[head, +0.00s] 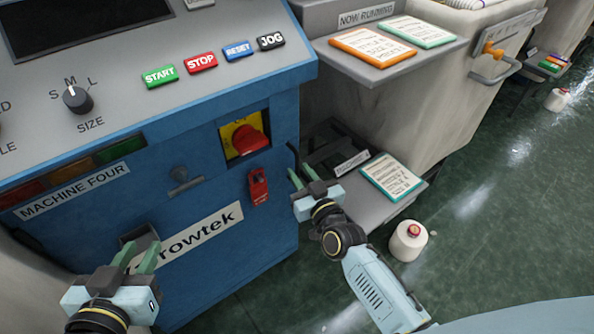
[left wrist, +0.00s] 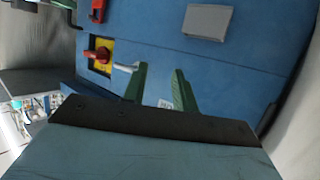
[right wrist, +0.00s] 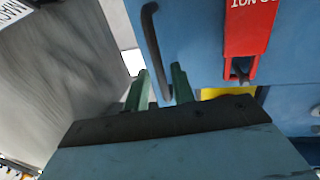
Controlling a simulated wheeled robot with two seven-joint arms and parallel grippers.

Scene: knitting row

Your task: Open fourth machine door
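The fourth machine is the blue cabinet with the "MACHINE FOUR" label (head: 72,190) and a "rowtek" plate (head: 195,236) on its front. A thin black bar handle (right wrist: 154,45) stands off the blue front in the right wrist view. My right gripper (head: 299,178) is at the front's right edge, its green fingers apart. In the right wrist view, the handle's lower end appears between the fingertips; contact cannot be told. My left gripper (head: 146,258) is open and empty before the lower left of the front. A silver latch (head: 184,180) sits mid-front; it also shows in the left wrist view (left wrist: 125,68).
A red emergency stop (head: 247,141) on yellow and a red hanging tag (head: 258,186) are on the front, left of my right gripper. A low shelf with a teal-edged card (head: 392,177) stands to the right. A white yarn cone (head: 408,241) is on the green floor.

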